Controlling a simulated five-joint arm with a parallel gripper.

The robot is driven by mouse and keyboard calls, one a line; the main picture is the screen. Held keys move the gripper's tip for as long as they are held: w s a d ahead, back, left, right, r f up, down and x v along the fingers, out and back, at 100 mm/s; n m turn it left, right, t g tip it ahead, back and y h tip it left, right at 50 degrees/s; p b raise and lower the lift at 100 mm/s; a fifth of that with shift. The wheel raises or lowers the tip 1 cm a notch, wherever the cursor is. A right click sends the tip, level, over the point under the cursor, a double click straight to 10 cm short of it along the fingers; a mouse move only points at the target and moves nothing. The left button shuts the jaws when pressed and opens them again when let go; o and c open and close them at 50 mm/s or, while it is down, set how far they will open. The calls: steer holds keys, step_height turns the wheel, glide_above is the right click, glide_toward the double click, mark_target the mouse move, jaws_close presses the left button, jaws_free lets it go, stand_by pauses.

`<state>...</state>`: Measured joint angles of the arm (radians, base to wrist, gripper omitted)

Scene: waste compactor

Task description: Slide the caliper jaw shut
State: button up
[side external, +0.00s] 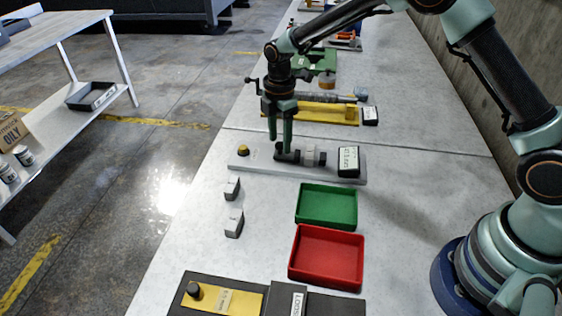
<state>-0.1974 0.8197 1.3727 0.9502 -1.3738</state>
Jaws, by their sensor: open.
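The caliper fixture is a long light-grey plate (225,163) lying across the bench in the side external view. Dark jaw pieces stand near its middle, the left one (293,156) at my gripper. A pale block (309,157) sits just right of that jaw, with another dark piece at its right side. My gripper (280,146) points down over the plate, its fingers apart. The right fingertip is close to the left dark jaw; I cannot tell whether it touches. The left finger is farther left, with its tip above the plate. The finger hides part of the jaw.
A labelled black box (348,161) stands at the plate's right end and a brass knob (243,150) at its left. Two small grey blocks (233,224), a green tray (327,188) and a red tray (300,281) lie nearer. A yellow fixture (325,113) lies behind.

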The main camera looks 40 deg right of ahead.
mark_target(292, 155)
steer(key=shift+f, duration=0.3)
jaws_close()
steer(key=shift+s+d, duration=1.15)
jaws_free()
steer(key=shift+w, duration=0.1)
